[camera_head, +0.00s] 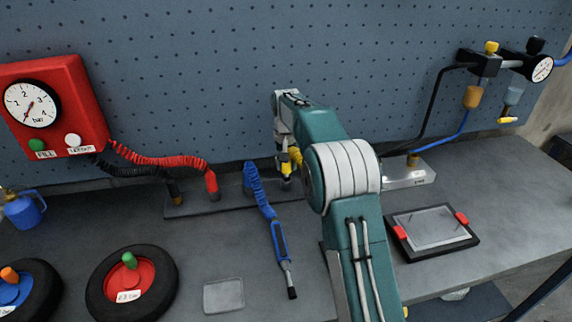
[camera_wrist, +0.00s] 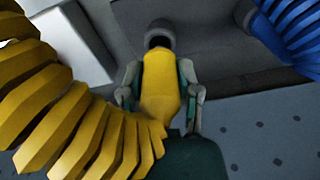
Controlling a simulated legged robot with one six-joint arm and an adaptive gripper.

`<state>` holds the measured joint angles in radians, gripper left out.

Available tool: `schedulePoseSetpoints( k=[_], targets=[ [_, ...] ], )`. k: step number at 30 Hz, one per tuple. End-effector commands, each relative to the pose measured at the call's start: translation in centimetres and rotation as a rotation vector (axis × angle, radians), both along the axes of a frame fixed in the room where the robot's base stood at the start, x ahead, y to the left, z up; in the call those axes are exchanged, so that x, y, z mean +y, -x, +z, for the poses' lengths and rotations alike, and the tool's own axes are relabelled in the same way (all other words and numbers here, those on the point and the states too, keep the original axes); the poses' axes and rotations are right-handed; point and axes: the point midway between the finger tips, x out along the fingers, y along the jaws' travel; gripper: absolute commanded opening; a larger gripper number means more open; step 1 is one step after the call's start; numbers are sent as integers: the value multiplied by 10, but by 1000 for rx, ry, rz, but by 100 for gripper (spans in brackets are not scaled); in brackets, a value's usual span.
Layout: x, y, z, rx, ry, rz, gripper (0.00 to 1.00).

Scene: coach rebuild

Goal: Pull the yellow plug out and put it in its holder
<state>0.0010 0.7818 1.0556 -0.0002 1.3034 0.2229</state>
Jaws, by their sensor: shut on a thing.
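The yellow plug (camera_wrist: 160,85) lies between the two fingers of my gripper (camera_wrist: 159,78), which is shut on it. A grey collar with a dark opening shows at the plug's far end. Its yellow coiled hose (camera_wrist: 60,120) fills the left of the wrist view. In the head view my gripper (camera_head: 287,172) is over the right end of a low grey rail (camera_head: 235,200), with a bit of yellow (camera_head: 295,155) beside it. I cannot tell whether the plug touches the rail there. My arm hides part of the bench behind it.
Black, red (camera_head: 211,182) and blue (camera_head: 257,190) hoses end at the rail, left of my gripper. A blue-handled tool (camera_head: 280,245) lies in front. A metal block (camera_head: 408,175) and a framed plate (camera_head: 433,228) are right of my arm.

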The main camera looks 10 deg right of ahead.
Motion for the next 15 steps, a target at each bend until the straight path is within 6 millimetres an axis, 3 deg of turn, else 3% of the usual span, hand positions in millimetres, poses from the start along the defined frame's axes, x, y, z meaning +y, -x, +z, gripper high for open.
schedulePoseSetpoints(
  k=[15],
  targets=[
    [0,0,-10,-1,0,0,0]
  ],
)
